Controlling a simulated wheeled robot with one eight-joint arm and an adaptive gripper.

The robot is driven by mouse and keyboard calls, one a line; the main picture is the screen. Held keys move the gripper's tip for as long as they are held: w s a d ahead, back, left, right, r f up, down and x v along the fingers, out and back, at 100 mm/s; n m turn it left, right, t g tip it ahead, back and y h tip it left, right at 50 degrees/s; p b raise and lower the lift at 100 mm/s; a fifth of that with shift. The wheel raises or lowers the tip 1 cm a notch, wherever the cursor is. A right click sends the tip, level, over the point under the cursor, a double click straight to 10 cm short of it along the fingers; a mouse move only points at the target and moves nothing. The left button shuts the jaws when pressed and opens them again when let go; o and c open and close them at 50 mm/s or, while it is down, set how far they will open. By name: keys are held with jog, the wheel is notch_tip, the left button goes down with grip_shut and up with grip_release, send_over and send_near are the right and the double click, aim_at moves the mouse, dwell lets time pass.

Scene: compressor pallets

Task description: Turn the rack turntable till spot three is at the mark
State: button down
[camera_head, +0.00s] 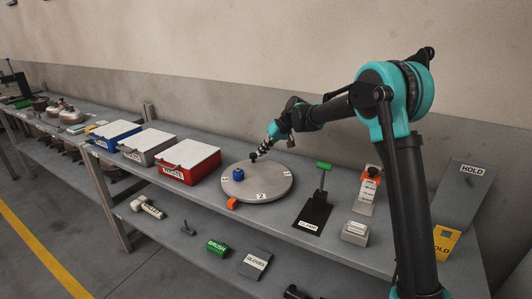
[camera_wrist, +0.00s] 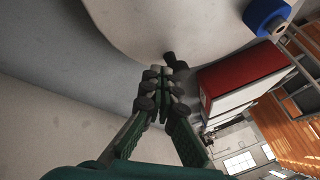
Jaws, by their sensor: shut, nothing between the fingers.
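The rack turntable (camera_head: 268,184) is a round light grey disc on the bench; its pale surface also fills the top of the wrist view (camera_wrist: 140,22). A label reading 2 (camera_head: 261,196) faces the front of the disc. Other small labels near its edge are too small to read. An orange block (camera_head: 232,203) sits at the disc's front left edge. A blue spool-like part (camera_head: 238,174) stands on the disc's left side. My gripper (camera_wrist: 164,74) is shut and empty at the disc's back edge, close to a short dark peg (camera_wrist: 176,62). Contact with the peg cannot be told.
A red bin (camera_head: 188,174) with a white lid stands left of the disc, with grey and blue bins beyond. A black stand with a green handle (camera_head: 323,166) is to the right. Lower-shelf items include a green brush box (camera_head: 217,248).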

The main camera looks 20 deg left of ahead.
aim_at(241, 164)
jog(key=shift+s+a+n+g, duration=0.25)
jog(key=shift+a+n+g, duration=0.45)
jog(key=shift+a+n, duration=0.55)
jog(key=shift+s+a+n+g+h, duration=0.15)
jog(key=shift+s+a+n+g, duration=0.15)
jog(key=shift+a+n, duration=0.3)
jog(key=shift+s+a+n+g+h, duration=0.2)
jog(key=shift+a+n+g, duration=0.25)
jog(key=shift+n, duration=0.2)
jog(key=shift+s+a+n+g+h, duration=0.35)
jog(key=shift+s+a+n+g, duration=0.6)
jog(key=shift+a+n, duration=0.45)
jog(key=shift+s+a, duration=0.25)
jog(key=shift+s, duration=0.35)
jog(key=v, duration=1.1)
jog(key=shift+r, duration=0.45)
